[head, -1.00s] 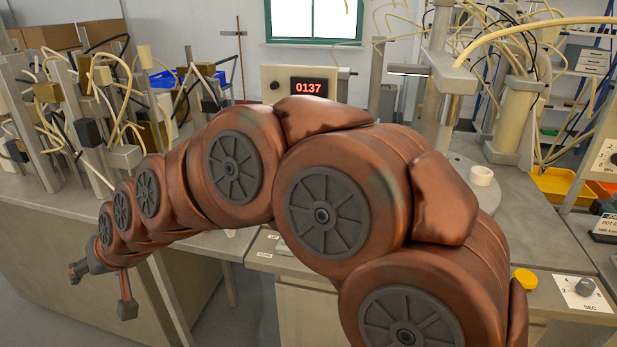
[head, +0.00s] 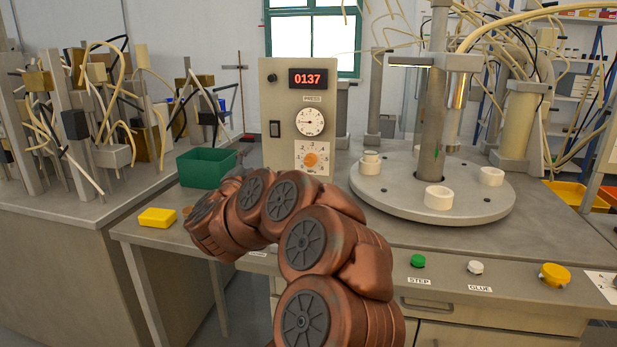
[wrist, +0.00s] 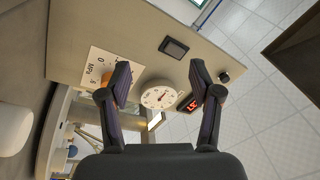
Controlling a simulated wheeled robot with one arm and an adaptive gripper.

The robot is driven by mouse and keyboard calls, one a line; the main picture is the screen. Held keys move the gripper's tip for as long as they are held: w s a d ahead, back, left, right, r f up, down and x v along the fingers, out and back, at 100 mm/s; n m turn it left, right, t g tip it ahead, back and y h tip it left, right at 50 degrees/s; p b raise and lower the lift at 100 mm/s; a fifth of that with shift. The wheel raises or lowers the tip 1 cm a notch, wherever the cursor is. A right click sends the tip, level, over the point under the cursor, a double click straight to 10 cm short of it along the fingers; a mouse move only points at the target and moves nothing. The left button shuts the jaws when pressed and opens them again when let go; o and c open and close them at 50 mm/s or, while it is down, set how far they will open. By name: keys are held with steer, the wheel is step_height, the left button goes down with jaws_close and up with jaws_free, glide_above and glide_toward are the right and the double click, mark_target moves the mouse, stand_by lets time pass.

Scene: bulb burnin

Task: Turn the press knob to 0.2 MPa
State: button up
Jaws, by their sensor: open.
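The press panel (head: 275,95) is a beige box standing on the bench. Low on its face is the orange press knob (head: 311,160) on a white scale plate; I cannot read its pointer setting. Above it is a round white gauge (head: 310,122). In the wrist view my gripper (wrist: 160,80) is open and empty, facing the panel. The orange knob (wrist: 105,80) shows beside the left finger, partly hidden by it. The gauge (wrist: 160,95) lies between the fingers. My gripper is hidden behind my arm in the head view.
A green bin (head: 206,167) and a yellow block (head: 158,217) are left of the panel. A round turntable (head: 400,190) with white rings is to its right. Green (head: 417,260), white (head: 475,267) and yellow (head: 554,275) controls line the front edge.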

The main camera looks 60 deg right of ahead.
mark_target(308, 162)
steer(key=s+d+f+m+g+h+b, duration=0.2)
steer(key=s+d+f+m+g, duration=0.2)
steer(key=s+d+g, duration=0.3)
steer(key=shift+s+r+x, duration=0.1)
steer(key=shift+s+x, duration=0.05)
steer(key=shift+x, duration=0.95)
steer(key=shift+s+r+x, duration=0.1)
steer(key=shift+s+x, duration=0.05)
steer(key=shift+x, duration=0.9)
steer(key=shift+s+r+x, duration=0.1)
steer(key=shift+s+x, duration=0.05)
steer(key=shift+x, duration=0.95)
steer(key=shift+a, duration=0.1)
steer(key=c, duration=1)
steer(key=shift+c, duration=0.6)
steer(key=shift+t, duration=0.4)
steer(key=shift+m, duration=0.3)
